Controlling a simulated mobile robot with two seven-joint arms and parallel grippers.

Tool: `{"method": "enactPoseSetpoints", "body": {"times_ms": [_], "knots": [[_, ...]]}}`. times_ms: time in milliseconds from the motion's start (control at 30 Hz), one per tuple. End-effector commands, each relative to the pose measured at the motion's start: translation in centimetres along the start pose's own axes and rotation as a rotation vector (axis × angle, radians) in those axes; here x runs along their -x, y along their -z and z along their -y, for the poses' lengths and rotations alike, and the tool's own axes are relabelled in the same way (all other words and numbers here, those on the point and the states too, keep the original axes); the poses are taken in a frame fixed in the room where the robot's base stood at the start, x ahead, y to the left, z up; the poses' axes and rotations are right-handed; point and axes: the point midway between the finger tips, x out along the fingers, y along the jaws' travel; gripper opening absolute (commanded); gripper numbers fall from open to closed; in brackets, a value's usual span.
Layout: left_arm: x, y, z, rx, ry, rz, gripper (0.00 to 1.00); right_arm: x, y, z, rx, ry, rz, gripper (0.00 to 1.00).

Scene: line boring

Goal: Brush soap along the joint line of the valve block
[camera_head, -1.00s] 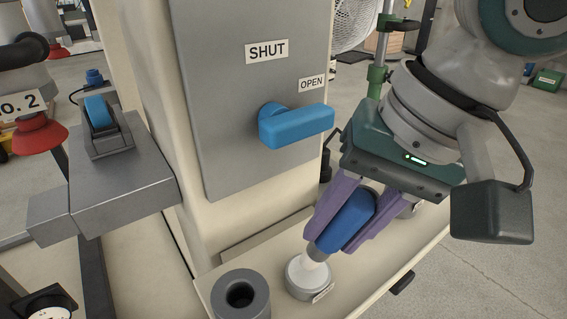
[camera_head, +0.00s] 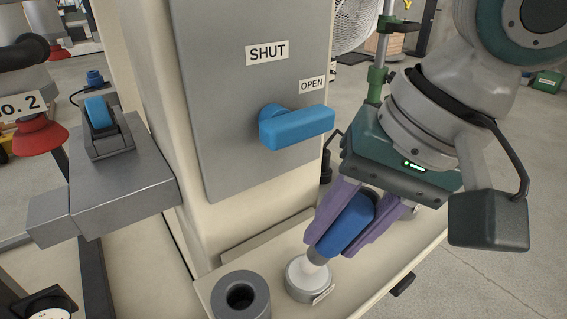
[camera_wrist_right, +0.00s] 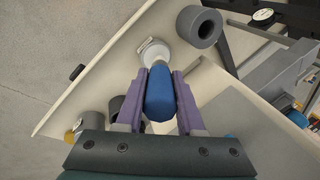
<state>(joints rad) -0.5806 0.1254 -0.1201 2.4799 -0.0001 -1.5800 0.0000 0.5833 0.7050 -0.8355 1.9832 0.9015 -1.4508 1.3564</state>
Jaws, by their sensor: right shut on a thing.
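My right gripper (camera_head: 342,240) is shut on the blue handle of a brush (camera_head: 347,226). The brush tilts down to the left, and its pale tip is at a small round dish (camera_head: 308,284), which looks to hold white soap. In the right wrist view the brush handle (camera_wrist_right: 160,94) sits between the purple fingers, with the dish (camera_wrist_right: 154,48) just beyond. A grey stepped metal block (camera_head: 118,190), which looks like the valve block, stands at the left, well away from the brush. Its joint line is not clear. My left gripper is not in view.
A thick grey ring holder (camera_head: 240,296) stands left of the dish on the cream shelf (camera_head: 372,272). A grey panel (camera_head: 240,90) with a blue lever (camera_head: 296,127) rises behind. A red knob (camera_head: 40,135) is at far left.

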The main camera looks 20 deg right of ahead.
Motion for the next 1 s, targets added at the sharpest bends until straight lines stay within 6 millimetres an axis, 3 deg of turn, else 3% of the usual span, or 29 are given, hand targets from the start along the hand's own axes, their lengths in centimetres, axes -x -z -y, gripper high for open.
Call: {"method": "enactPoseSetpoints", "body": {"times_ms": [1000], "knots": [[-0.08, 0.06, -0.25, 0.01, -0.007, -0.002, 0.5, -0.67, -0.06, -0.22, 0.0, 0.0, 0.0, 0.0]]}}
